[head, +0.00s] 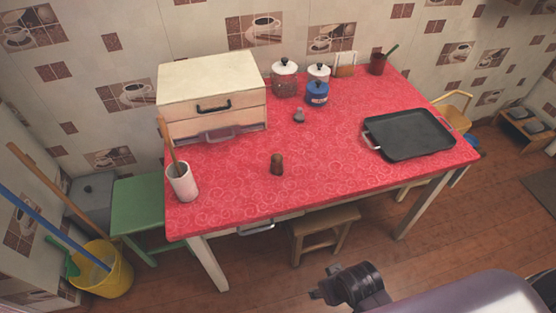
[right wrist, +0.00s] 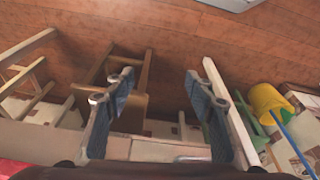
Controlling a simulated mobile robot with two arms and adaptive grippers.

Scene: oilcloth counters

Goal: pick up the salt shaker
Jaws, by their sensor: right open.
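Two small shaker-like items stand on the red patterned table (head: 235,185). One is a dark brown shaker (head: 277,164) near the front middle; the other is a small grey shaker (head: 299,115) farther back. I cannot tell for sure which one is the salt shaker. My right gripper (right wrist: 158,98) is open and empty in the right wrist view, its two fingers wide apart above the floor and a stool. In the head view my right arm is at the bottom right, in front of the table and away from both shakers. My left gripper is not in view.
A cream bread box (head: 212,82) stands at the back left, with a white utensil pot (head: 182,182) in front. Several pots, including a blue pot (head: 317,94), stand at the back. A black tray (head: 408,134) lies right. The front middle is mostly clear. A stool (head: 322,230) is below.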

